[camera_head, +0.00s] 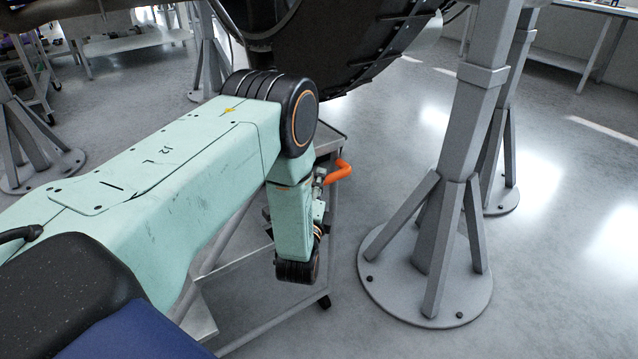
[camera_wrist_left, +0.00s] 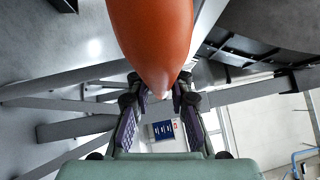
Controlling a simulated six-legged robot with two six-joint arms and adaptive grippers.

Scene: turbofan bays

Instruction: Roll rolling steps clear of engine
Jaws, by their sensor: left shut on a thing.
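The rolling steps (camera_head: 333,232) are a grey metal frame with treads, standing on the floor behind and below my left arm, which hides much of them. A dark caster (camera_head: 325,302) shows at a lower corner. An orange handle (camera_head: 341,171) sticks out at their upper right. My left gripper (camera_head: 321,180) is at this handle, shut on it. In the left wrist view, the orange handle (camera_wrist_left: 150,40) runs large between the two fingers of the gripper (camera_wrist_left: 158,98). The dark round engine (camera_head: 335,45) hangs above and behind the steps. My right gripper is not in view.
A grey support stand (camera_head: 470,150) with a round base plate (camera_head: 390,290) stands close to the right of the steps. Another stand (camera_head: 30,140) is at the far left. A workbench (camera_head: 125,42) is at the back left. Open floor (camera_head: 570,250) lies to the right.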

